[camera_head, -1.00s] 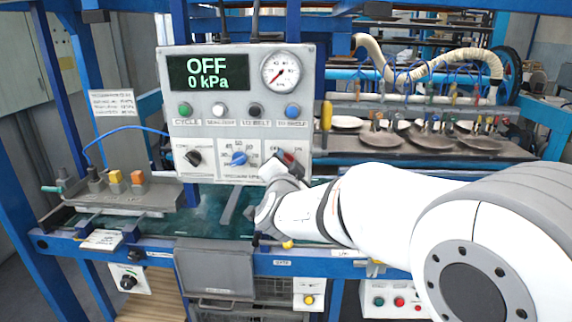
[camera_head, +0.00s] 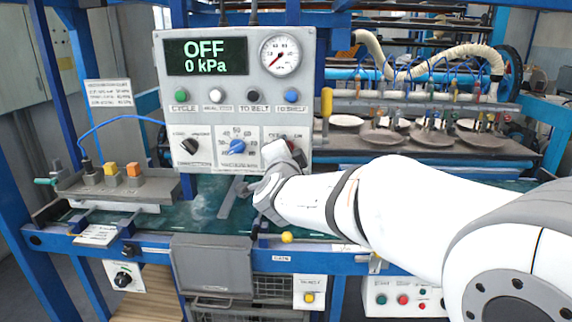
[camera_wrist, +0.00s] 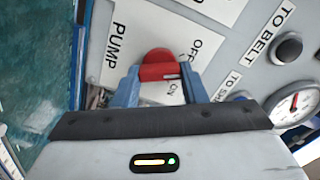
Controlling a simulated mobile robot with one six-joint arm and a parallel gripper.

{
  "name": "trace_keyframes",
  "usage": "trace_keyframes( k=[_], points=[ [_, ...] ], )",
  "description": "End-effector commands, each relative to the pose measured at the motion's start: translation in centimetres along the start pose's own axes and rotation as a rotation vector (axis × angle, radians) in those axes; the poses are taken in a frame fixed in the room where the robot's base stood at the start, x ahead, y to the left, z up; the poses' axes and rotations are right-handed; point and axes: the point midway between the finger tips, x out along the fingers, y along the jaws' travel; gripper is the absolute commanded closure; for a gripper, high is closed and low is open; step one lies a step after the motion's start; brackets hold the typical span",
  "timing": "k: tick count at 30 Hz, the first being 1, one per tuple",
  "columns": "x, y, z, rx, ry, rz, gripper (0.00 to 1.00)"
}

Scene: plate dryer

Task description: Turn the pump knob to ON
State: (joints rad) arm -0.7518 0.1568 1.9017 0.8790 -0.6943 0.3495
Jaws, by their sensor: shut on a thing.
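The red pump knob (camera_wrist: 158,58) is on a white label plate marked PUMP, OFF and ON in the wrist view. My gripper (camera_wrist: 159,73) is shut on the knob's bar, with one blue-grey finger on each side of it. In the head view my gripper (camera_head: 281,158) covers most of the knob at the lower right of the grey control panel (camera_head: 215,125). The panel's display (camera_head: 206,57) reads OFF and 0 kPa. The knob's exact angle is hard to read.
A blue knob (camera_head: 237,147) and a black knob (camera_head: 190,146) sit left of my gripper. Above is a row of buttons, with a round gauge (camera_head: 281,56) higher up. A yellow-handled lever (camera_head: 327,102) stands at the panel's right edge. Plates (camera_head: 383,137) lie behind on the right.

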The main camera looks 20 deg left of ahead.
Motion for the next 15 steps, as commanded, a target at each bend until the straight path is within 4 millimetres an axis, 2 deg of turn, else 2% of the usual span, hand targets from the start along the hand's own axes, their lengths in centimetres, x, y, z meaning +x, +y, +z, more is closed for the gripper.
trace_keyframes(
  k=[1,15],
  points=[
    [-0.01,0.67,0.31,0.045,0.001,-0.002,0.85],
    [-0.03,0.74,0.31,0.493,0.001,-0.001,0.85]
  ],
)
